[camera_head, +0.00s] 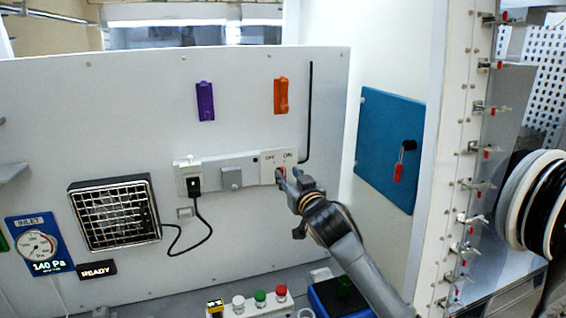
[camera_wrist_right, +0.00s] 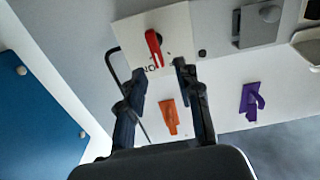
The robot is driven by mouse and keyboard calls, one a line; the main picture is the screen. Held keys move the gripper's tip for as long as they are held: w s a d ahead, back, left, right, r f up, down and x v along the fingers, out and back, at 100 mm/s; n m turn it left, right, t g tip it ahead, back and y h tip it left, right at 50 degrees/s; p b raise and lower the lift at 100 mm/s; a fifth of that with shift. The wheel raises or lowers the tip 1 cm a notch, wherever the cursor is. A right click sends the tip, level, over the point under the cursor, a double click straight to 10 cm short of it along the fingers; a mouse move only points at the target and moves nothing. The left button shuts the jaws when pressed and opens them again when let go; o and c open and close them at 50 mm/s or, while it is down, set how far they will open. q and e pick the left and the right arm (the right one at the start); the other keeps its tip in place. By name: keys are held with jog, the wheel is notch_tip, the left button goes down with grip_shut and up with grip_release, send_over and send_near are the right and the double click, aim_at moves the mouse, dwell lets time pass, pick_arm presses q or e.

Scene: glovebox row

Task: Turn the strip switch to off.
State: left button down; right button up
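The strip switch is a white plate (camera_head: 266,172) with OFF and ON lettering at the right end of a grey power strip (camera_head: 232,178) on the back wall. Its red lever (camera_head: 283,171) shows below the ON lettering, partly hidden by my gripper. In the right wrist view the red lever (camera_wrist_right: 154,48) stands on the white plate (camera_wrist_right: 182,24), its tip close to the lettering. My right gripper (camera_head: 285,180) is at the switch. In the wrist view its fingers (camera_wrist_right: 159,73) are apart, with the lever just beyond the gap. Contact cannot be told. My left gripper is out of view.
A black plug (camera_head: 194,186) with a cord sits in the strip. Purple (camera_head: 205,100) and orange (camera_head: 281,96) handles are above, beside a thin black rod (camera_head: 309,110). A blue panel (camera_head: 388,150) is to the right. Button posts (camera_head: 260,298) stand below.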

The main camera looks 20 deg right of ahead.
aim_at(284, 170)
jog(key=w+p, duration=0.1)
jog(key=w, duration=0.2)
jog(key=shift+w+r, duration=0.15)
jog(key=shift+w, duration=0.85)
jog(key=shift+c, duration=0.2)
grip_shut()
